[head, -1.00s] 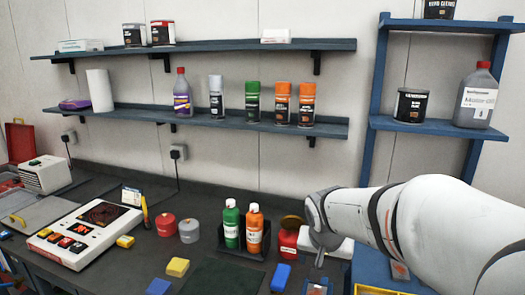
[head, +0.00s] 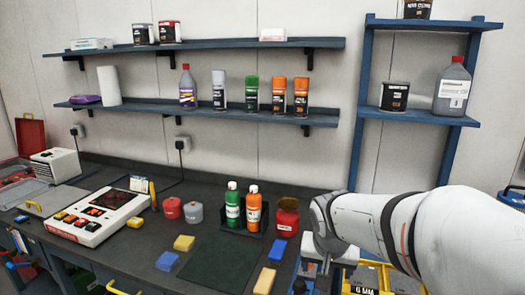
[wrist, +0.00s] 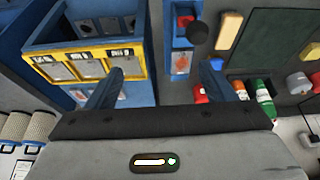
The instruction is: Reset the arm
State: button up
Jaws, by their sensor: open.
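My white arm comes in from the right in the head view. My gripper (head: 322,268) points down beyond the bench's right end, near the red can (head: 287,217), and is mostly hidden by the wrist. In the wrist view my gripper (wrist: 160,76) shows two dark fingers spread wide with nothing between them. Below them are a blue rack with yellow-edged bins (wrist: 85,65) and a narrow blue holder (wrist: 182,62).
The dark bench (head: 128,252) holds a tray with green (head: 232,207) and orange (head: 254,209) bottles, a control box (head: 97,214), and yellow and blue blocks. Wall shelves (head: 215,114) hold cans and sprays. A blue shelf unit (head: 357,110) stands behind my arm.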

jog(key=s+f+n+g+y+b, duration=0.1)
jog(key=s+f+n+b, duration=0.2)
jog(key=s+f+b, duration=0.5)
jog(key=s+d+f, duration=0.1)
jog(key=s+f, duration=0.1)
jog(key=s, duration=0.4)
jog(key=shift+s, duration=0.2)
